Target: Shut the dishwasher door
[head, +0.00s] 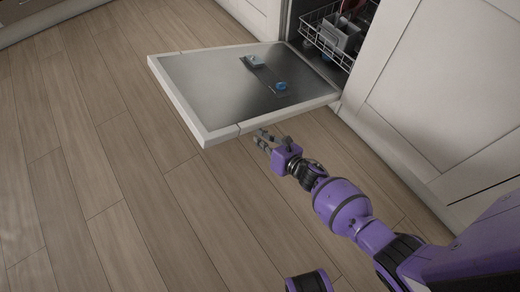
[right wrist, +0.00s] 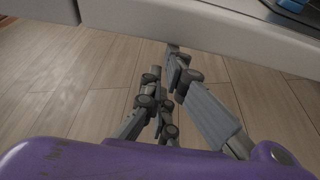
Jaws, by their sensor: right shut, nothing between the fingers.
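The dishwasher door (head: 210,80) is folded down, lying about level, with its steel inner face up and a white edge. Its edge also crosses the top of the right wrist view (right wrist: 220,30). The dishwasher opening (head: 310,45) is at the top right of the head view. My right gripper (head: 260,137) is shut and empty, close to the door's near edge and seemingly below it. I cannot tell whether it touches the door. It also shows in the right wrist view (right wrist: 172,65), pointing toward the door edge. My left gripper is not in view.
A wire rack (head: 325,42) with a grey basket (head: 343,35) sits inside the dishwasher. A white cabinet front (head: 440,80) stands to its right. Bare wooden floor (head: 100,150) lies left of and in front of the door.

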